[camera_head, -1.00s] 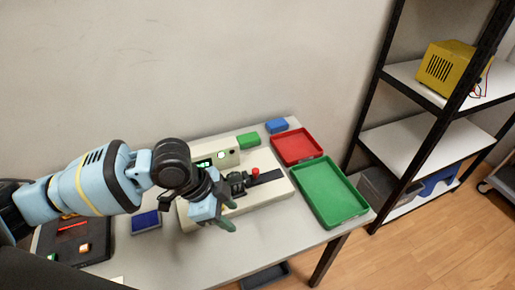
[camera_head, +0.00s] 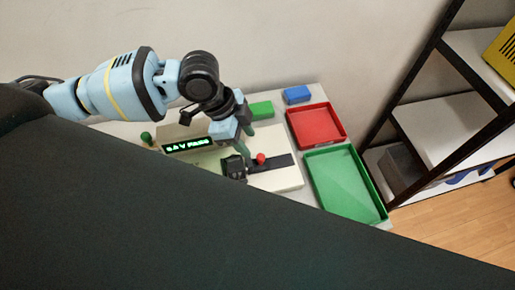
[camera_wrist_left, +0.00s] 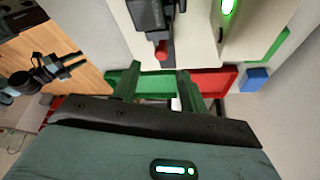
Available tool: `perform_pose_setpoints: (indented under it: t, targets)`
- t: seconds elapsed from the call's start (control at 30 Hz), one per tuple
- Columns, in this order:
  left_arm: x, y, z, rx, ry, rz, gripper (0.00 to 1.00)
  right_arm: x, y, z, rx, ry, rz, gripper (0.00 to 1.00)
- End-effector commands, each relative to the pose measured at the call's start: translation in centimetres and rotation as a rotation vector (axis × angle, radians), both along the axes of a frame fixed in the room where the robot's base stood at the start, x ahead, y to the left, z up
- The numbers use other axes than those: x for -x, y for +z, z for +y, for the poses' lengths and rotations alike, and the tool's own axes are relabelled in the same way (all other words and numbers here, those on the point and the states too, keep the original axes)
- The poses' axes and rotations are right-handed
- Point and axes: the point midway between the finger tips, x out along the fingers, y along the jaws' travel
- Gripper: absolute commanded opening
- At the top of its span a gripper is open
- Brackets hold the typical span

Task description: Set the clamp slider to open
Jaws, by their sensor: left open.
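The clamp slider is a red knob (camera_head: 261,158) on a dark track (camera_head: 280,161), on a pale device (camera_head: 290,179) with a lit green display. My left gripper (camera_head: 247,152) is open and points down beside the knob, just left of it in the head view. In the left wrist view the red knob (camera_wrist_left: 161,50) lies ahead of and between the two green fingers (camera_wrist_left: 158,84). I cannot tell whether a finger touches it. A black clamp block (camera_head: 235,168) stands left of the knob. A blue and black arm-like part (camera_wrist_left: 45,70) at the wrist view's left may be my right arm.
A red tray (camera_head: 343,110) and a green tray (camera_head: 372,218) lie right of the device. A green block (camera_head: 261,109) and a blue block (camera_head: 297,95) sit behind. A large dark shape covers the head view's lower part. A shelf rack (camera_head: 420,118) stands at right.

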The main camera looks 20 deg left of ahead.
Motion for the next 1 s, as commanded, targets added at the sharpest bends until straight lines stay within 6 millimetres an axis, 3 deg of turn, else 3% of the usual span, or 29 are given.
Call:
perform_pose_setpoints:
  t: [0.4,0.83,1.0]
  targets:
    - [-0.4,-5.4,-2.2,0.001,-0.001,0.002,0.43,-0.1,-0.4,0.1,-0.003,-0.002,0.003,0.36]
    - [-0.5,-6.3,-2.6,0.001,0.000,-0.001,0.43,-0.2,-0.3,0.4,-0.011,-0.012,0.001,0.36]
    - [-0.5,-6.3,-2.6,0.001,0.000,-0.001,0.22,-0.2,-0.3,0.4,-0.011,-0.011,0.000,0.36]
